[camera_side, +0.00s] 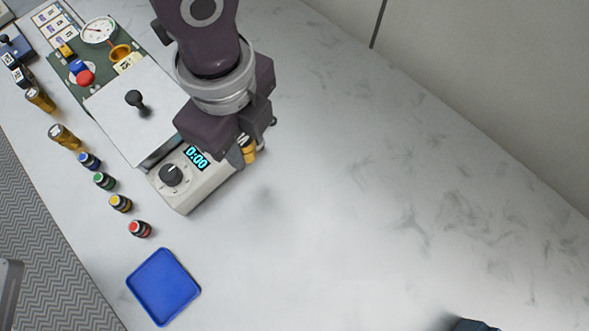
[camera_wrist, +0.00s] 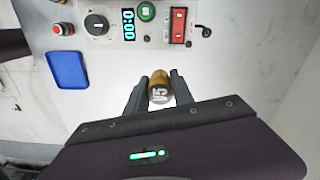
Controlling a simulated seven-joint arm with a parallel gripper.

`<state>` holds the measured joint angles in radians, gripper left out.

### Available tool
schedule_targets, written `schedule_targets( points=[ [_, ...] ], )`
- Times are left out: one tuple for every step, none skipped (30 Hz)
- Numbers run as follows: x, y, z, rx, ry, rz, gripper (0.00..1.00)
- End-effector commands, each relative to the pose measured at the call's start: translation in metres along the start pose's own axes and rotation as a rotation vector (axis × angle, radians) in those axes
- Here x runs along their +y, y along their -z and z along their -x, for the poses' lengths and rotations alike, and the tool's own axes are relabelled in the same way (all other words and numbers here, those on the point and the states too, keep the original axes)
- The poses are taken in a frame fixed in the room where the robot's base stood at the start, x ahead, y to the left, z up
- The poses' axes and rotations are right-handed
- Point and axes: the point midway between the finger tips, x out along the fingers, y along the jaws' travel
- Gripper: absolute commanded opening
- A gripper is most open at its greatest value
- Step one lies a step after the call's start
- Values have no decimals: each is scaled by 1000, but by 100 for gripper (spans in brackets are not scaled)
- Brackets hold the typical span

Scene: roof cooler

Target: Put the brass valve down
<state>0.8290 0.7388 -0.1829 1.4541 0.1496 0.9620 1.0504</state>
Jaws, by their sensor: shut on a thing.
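The brass valve (camera_side: 249,154) is between the fingers of my gripper (camera_side: 246,144), beside the right side of the white timer box. In the wrist view the valve (camera_wrist: 160,84) is a brass-coloured cylinder with a pale end marked with dark characters, and the two dark fingers of my gripper (camera_wrist: 160,82) close on it from both sides. A faint shadow on the counter (camera_side: 400,200) lies apart from it, so the valve appears held above the surface. The gripper body hides part of it in the side view.
The timer box (camera_side: 188,191) has a dark knob and a 0:00 display. A blue tray (camera_side: 163,286) lies at the lower left. Several small capped jars and two other brass-coloured cylinders (camera_side: 64,136) line the left edge. The counter's middle and right are clear.

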Motion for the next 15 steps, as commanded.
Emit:
schedule_targets(
  points=[
    [0,0,-1,0,0,0,0],
    [0,0,-2,0,-1,0,0],
    [1,0,-8,-1,-3,0,0],
    [1,0,-15,-2,-4,0,0],
    [1,-1,-22,-3,-5,1,0],
    [1,-1,-33,-3,-6,1,0],
    [1,-1,-40,-3,-5,1,0],
    [1,-1,-46,-2,-4,1,0],
    [1,0,-53,-2,-4,1,0],
    [0,0,-57,-1,-2,1,0],
    [0,0,-61,-1,-2,1,0],
    [0,0,-66,-1,-2,1,0],
    [0,0,-69,-1,-2,1,0],
    [1,-1,-74,-2,-3,1,0],
    [1,-1,-81,-2,-3,1,0]
  ],
)
